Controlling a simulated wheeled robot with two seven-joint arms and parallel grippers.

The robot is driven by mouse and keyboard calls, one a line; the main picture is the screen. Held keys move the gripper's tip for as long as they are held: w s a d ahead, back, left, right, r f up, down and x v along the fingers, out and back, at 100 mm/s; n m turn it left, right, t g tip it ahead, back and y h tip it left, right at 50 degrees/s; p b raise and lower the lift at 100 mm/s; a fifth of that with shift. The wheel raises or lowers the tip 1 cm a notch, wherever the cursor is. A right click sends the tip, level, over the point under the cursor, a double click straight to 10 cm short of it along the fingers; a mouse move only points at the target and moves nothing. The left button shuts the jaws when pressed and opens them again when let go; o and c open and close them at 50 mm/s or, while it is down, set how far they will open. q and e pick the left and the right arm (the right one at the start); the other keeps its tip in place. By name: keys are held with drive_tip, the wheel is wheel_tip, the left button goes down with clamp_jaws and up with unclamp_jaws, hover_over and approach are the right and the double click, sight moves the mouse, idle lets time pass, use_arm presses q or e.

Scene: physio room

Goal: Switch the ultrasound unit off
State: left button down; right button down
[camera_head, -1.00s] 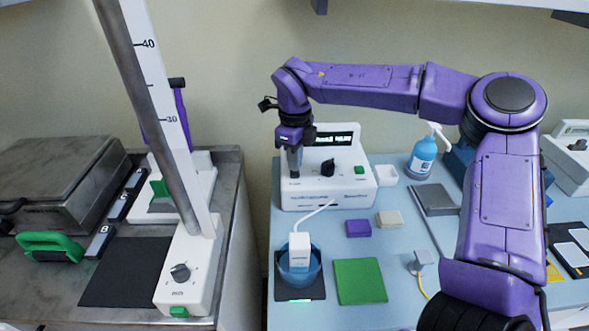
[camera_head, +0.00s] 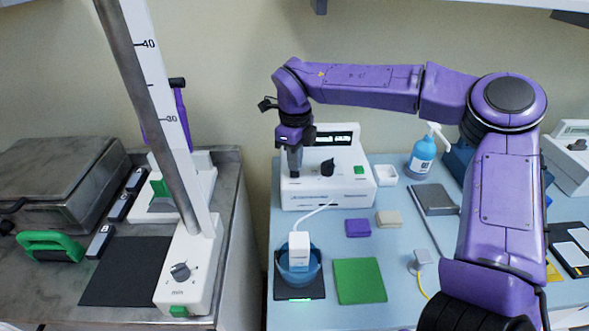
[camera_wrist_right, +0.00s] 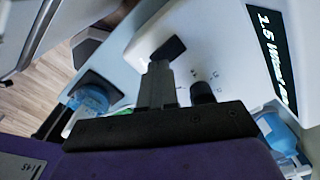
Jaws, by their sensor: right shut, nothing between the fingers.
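The ultrasound unit (camera_head: 330,200) is a white box with a sloped front at the back left of the blue table. Its display (camera_wrist_right: 268,40) is lit and reads about "1.5 W/cm" in the right wrist view. A black knob (camera_head: 328,167) and a green button (camera_head: 359,170) sit on its panel. My right gripper (camera_head: 294,172) points down at the panel's left part, left of the knob. In the right wrist view its shut, empty fingers (camera_wrist_right: 158,68) reach a black switch-like part (camera_wrist_right: 168,49). I cannot tell whether they press it. My left gripper is not in view.
A white applicator (camera_head: 299,246) stands in a blue cup (camera_head: 287,272), its cable running to the unit. Purple (camera_head: 358,228) and beige (camera_head: 389,219) blocks and a green pad (camera_head: 360,281) lie in front. A blue pump bottle (camera_head: 422,158) stands right of the unit.

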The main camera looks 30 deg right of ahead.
sight(295, 173)
drive_tip(key=shift+f+b, duration=0.6)
drive_tip(key=shift+f, duration=0.45)
idle(0.5)
drive_tip(key=shift+s, duration=0.1)
wheel_tip(295, 173, up, 7)
drive_tip(key=p, duration=0.7)
drive_tip(key=shift+r, duration=0.1)
